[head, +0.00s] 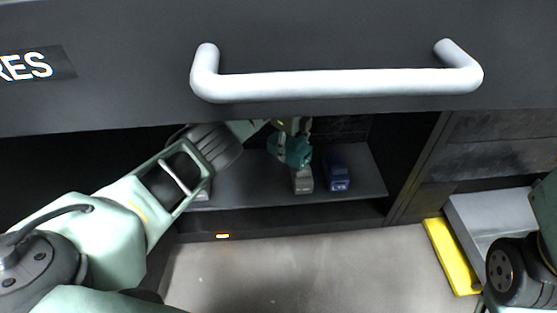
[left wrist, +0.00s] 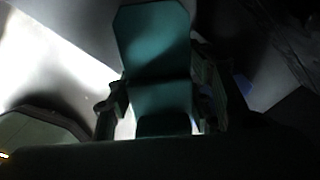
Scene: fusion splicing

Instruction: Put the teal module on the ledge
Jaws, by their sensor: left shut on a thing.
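The teal module (head: 289,150) is inside the dark cabinet opening in the head view, above a shelf-like ledge (head: 245,185). My left gripper (head: 293,132) reaches in from the left and is shut on the module. In the left wrist view the module (left wrist: 158,60) stands between the two fingers (left wrist: 160,105), with its broad face toward the camera. I cannot tell whether its lower end touches anything. My right gripper is not in view; only part of my right arm shows at the right edge.
A grey module (head: 303,181) sits on the ledge just below the teal one, and a blue module (head: 337,175) stands to its right. A drawer front with a thick white handle (head: 335,84) overhangs the opening. A yellow-edged grey step (head: 452,257) lies on the floor at right.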

